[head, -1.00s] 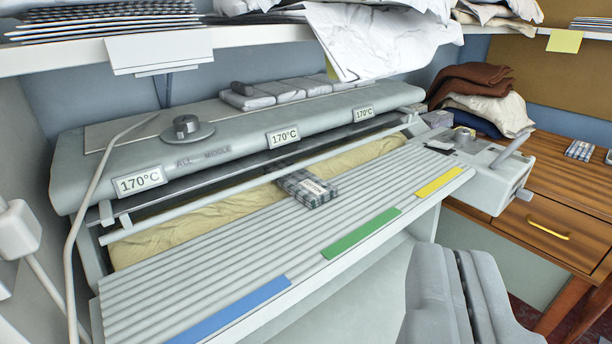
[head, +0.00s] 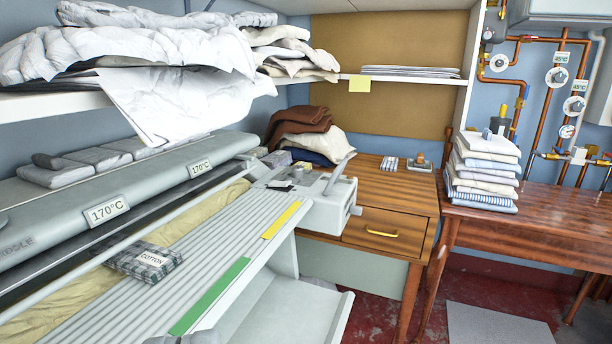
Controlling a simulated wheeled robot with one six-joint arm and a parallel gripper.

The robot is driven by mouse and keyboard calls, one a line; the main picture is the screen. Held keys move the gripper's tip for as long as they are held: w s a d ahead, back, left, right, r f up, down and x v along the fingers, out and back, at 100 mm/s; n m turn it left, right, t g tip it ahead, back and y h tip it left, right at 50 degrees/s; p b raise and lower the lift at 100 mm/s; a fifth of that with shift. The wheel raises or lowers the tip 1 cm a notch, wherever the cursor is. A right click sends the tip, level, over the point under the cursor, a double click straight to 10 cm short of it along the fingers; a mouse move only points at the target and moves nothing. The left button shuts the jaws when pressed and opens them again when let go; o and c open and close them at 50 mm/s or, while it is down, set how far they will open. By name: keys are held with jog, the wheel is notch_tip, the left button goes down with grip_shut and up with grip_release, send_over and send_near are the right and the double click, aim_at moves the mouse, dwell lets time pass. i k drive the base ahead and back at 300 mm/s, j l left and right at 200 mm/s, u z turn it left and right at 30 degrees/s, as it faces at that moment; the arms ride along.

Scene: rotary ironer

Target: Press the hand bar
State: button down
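A long pale bar (head: 170,218) runs along the front of the ironer, just above the cream-padded roller (head: 205,217). It looks like the hand bar, though no label on it can be read. Its near end is cut off by the left edge of the picture. A short grey lever (head: 338,172) stands up at a tilt from the grey box (head: 327,207) at the ironer's right end.
A wooden desk (head: 395,190) stands beyond the ironer. A shelf (head: 60,103) overhangs the ironer.

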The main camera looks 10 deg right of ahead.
aim_at(335, 177)
jog(key=i+l, duration=0.15)
jog(key=l, duration=0.25)
jog(key=i+l, duration=0.15)
jog(key=l, duration=0.2)
jog(key=i+l, duration=0.2)
jog(key=l, duration=0.2)
jog(key=i+l, duration=0.15)
jog(key=l, duration=0.25)
